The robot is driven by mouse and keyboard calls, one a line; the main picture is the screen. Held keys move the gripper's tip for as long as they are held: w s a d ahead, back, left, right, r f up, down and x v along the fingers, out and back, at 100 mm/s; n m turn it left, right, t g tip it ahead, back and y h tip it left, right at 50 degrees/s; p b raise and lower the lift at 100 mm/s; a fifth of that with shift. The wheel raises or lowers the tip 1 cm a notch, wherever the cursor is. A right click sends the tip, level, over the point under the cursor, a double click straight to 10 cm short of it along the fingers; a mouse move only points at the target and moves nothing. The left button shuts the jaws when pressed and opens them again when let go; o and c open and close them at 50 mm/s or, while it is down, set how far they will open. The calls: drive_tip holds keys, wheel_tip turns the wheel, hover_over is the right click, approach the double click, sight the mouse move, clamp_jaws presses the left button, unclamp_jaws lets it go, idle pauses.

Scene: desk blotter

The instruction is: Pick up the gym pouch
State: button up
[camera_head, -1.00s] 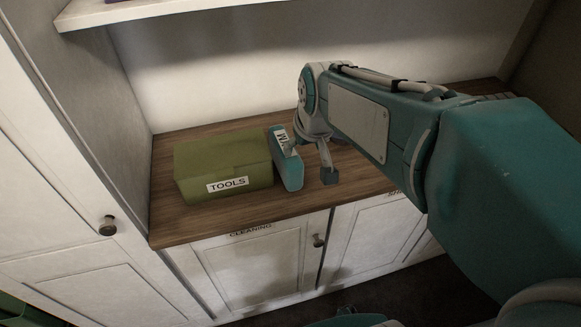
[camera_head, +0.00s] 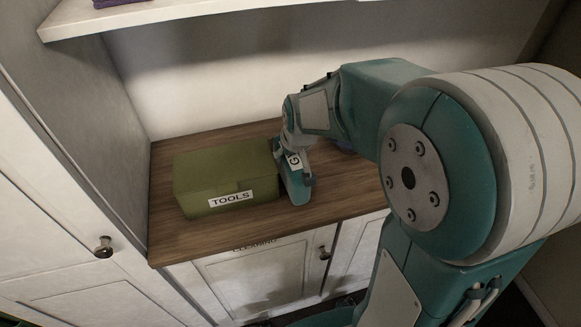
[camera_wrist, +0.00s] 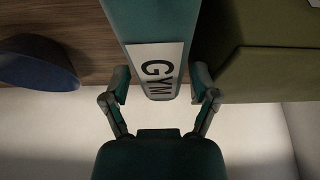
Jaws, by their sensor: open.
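The gym pouch (camera_head: 296,186) is a teal pouch with a white label, standing on the wooden counter just right of the green tools box. In the wrist view the pouch (camera_wrist: 150,22) runs down from the top middle, its GYM label facing the camera. My gripper (camera_wrist: 160,82) is open, with one finger on each side of the pouch's labelled end. I cannot tell whether the fingers touch it. In the head view my gripper (camera_head: 296,160) is at the pouch, and my arm hides part of the counter behind it.
The green tools box (camera_head: 225,178) stands close beside the pouch; it also shows in the wrist view (camera_wrist: 270,75). A dark blue round object (camera_wrist: 38,65) lies on the counter on the other side. The wooden counter (camera_head: 185,235) is clear at the front left. A white shelf (camera_head: 150,15) hangs above.

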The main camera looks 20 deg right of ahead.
drive_tip(key=shift+w+f, duration=0.15)
drive_tip(key=shift+f, duration=0.15)
drive_tip(key=c, duration=1)
drive_tip(key=shift+o, duration=0.2)
drive_tip(key=shift+r, duration=0.1)
